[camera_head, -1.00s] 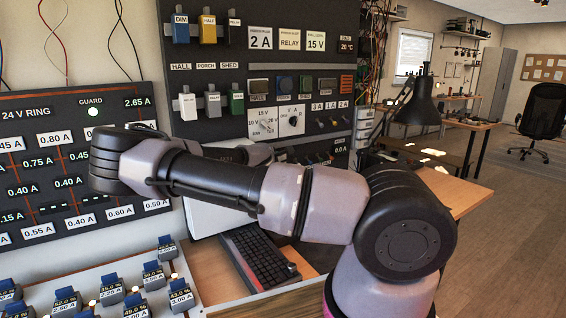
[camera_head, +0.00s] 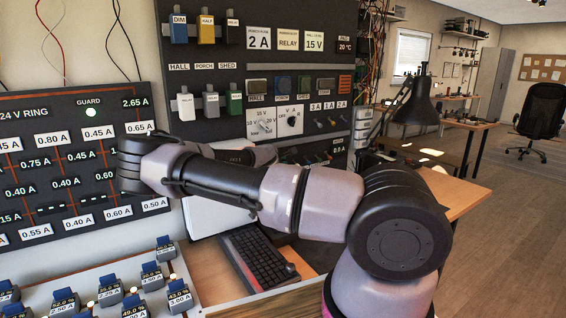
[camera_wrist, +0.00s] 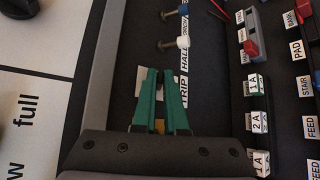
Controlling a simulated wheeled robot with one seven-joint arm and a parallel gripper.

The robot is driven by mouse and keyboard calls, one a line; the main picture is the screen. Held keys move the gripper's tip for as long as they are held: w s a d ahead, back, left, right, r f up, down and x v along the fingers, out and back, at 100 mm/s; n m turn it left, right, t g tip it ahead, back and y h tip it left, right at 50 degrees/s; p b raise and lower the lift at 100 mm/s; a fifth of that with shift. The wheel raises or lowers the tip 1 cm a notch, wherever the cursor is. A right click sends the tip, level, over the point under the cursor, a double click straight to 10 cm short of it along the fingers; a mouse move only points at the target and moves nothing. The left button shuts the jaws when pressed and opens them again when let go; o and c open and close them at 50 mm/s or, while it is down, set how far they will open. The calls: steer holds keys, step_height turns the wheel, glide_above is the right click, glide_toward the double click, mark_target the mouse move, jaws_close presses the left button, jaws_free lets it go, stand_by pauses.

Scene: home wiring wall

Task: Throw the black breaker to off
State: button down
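In the wrist view my gripper (camera_wrist: 160,76) shows two green fingers with their tips nearly together and nothing seen held. They are over the dark panel beside the TRIP label (camera_wrist: 183,92), covering part of a pale label. A small yellow part shows between the finger bases. A white-tipped lever (camera_wrist: 182,42) and a blue-tipped lever (camera_wrist: 183,12) stand above the fingertips, apart from them. I cannot pick out the black breaker for certain; it may be behind the fingers. In the head view my gripper is hidden, and my forearm crosses before the panel (camera_head: 205,62).
In the wrist view, 1 A and 2 A labels (camera_wrist: 257,121) and a red switch (camera_wrist: 250,50) lie right of the fingers. A raised grey rail (camera_wrist: 98,75) runs along their left. In the head view a keyboard (camera_head: 262,262) lies on the desk below my arm.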

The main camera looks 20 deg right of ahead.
steer(key=shift+f+t, duration=0.15)
steer(key=shift+t, duration=0.15)
steer(key=shift+f+m+t+h, duration=0.8)
steer(key=shift+m+t, duration=0.2)
steer(key=shift+m, duration=0.4)
steer(key=shift+f+m+t+h, duration=0.8)
steer(key=shift+m+t, duration=0.2)
steer(key=shift+m, duration=0.4)
steer(key=shift+f+m+t+h, duration=0.75)
steer(key=shift+m+t, duration=0.25)
steer(key=shift+m, duration=0.4)
steer(key=shift+a+h, duration=0.1)
steer(key=shift+h, duration=0.15)
steer(key=c, duration=1)
jaws_free()
steer(key=shift+o, duration=0.2)
